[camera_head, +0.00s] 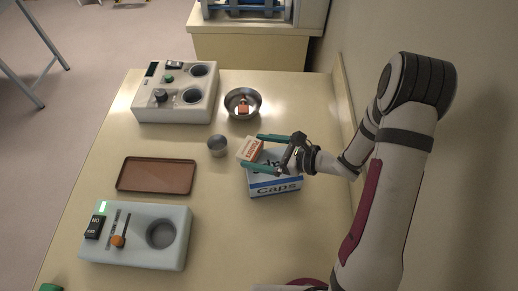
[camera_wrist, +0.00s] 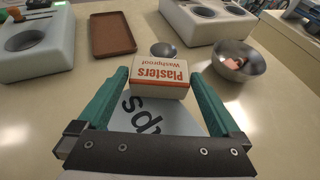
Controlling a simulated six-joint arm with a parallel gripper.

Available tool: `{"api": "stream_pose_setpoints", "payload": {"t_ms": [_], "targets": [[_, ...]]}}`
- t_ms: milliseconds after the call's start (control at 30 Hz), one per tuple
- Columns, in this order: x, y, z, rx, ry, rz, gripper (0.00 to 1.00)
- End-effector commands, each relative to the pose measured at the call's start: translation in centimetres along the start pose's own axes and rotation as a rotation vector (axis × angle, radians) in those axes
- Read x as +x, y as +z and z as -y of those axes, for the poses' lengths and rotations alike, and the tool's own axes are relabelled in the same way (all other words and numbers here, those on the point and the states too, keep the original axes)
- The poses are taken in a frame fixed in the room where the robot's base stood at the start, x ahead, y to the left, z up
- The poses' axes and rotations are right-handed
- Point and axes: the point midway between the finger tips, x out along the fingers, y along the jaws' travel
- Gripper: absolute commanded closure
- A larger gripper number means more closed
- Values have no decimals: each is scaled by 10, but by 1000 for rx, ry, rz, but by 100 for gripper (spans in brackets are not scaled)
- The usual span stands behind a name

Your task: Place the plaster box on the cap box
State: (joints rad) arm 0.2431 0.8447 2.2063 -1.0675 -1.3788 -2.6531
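The plaster box (camera_head: 249,149) is small, white and orange, and lies between the teal fingertips of my gripper (camera_head: 251,151). In the wrist view the plaster box (camera_wrist: 160,74) fills the space between the fingertips (camera_wrist: 160,76), which appear closed on its sides. The white and blue cap box (camera_head: 275,187) stands on the table below my gripper. The plaster box overlaps the cap box's far left top edge in the picture; I cannot tell whether they touch. In the wrist view my gripper hides much of the cap box's top (camera_wrist: 160,117).
A small metal cup (camera_head: 217,146) stands just left of the boxes. A metal bowl (camera_head: 242,103) with a small item stands behind. A brown tray (camera_head: 156,175) and two pale devices (camera_head: 176,108) (camera_head: 137,250) are on the left. The front table area is clear.

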Motion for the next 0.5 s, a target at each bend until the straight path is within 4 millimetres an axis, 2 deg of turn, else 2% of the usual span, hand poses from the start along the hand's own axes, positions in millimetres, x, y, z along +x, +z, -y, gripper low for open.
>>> {"api": "stream_pose_setpoints", "payload": {"t_ms": [133,300,500], "targets": [[-3,4,0,-1,-2,0,0],[-35,3,1,0,-6,0,0],[-49,46,0,-6,-2,0,0]]}}
